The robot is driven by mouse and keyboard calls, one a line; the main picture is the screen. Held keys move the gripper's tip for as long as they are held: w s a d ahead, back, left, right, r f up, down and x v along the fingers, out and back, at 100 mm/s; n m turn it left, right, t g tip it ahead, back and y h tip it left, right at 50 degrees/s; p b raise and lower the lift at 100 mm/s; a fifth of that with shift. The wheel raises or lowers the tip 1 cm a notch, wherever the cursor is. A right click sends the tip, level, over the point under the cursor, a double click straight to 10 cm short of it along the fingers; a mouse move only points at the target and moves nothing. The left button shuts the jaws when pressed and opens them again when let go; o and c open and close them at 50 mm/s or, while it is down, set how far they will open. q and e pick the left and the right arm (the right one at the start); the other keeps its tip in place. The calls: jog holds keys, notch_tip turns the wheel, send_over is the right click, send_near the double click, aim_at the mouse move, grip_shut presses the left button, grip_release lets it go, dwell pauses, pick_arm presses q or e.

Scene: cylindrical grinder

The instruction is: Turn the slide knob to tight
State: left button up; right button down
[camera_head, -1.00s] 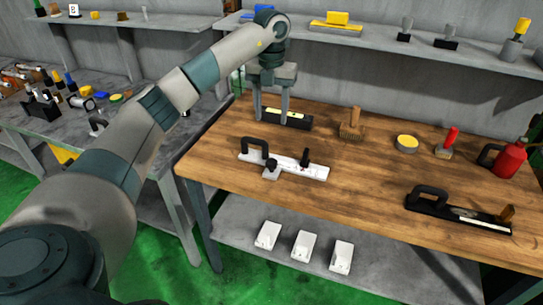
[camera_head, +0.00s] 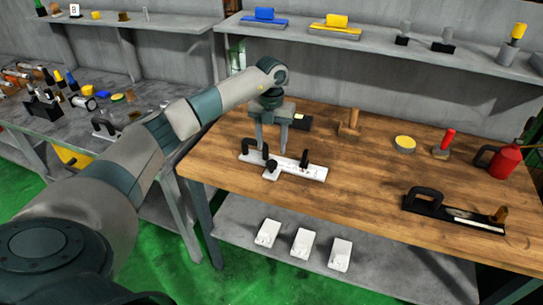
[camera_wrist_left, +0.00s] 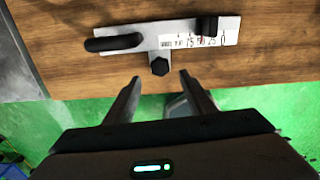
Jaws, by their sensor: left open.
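A white fixture with a printed scale (camera_head: 318,172) lies on the wooden table, and its scale also shows in the left wrist view (camera_wrist_left: 185,42). A black knob (camera_wrist_left: 159,66), likely the slide knob, sits on a tab at the fixture's near edge; it also shows in the head view (camera_head: 270,168). A black handle (camera_wrist_left: 115,43) is at its left end and an upright black piece (camera_head: 304,159) stands towards its right. My left gripper (camera_head: 272,147) is open and empty, pointing down by the fixture. In the wrist view its fingertips (camera_wrist_left: 159,80) frame the knob, apart from it.
A black tool with a handle (camera_head: 430,202) lies at the right. A red can (camera_head: 505,161), a yellow-topped tin (camera_head: 404,143) and a brush (camera_head: 349,124) stand behind. White bins (camera_head: 304,243) are on the lower shelf. Bare wood lies right of the fixture.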

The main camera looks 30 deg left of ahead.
aim_at(271, 163)
pick_arm(q)
jog(key=shift+f+p, duration=0.95)
jog(key=shift+f, duration=2.6)
jog(key=c, duration=1.1)
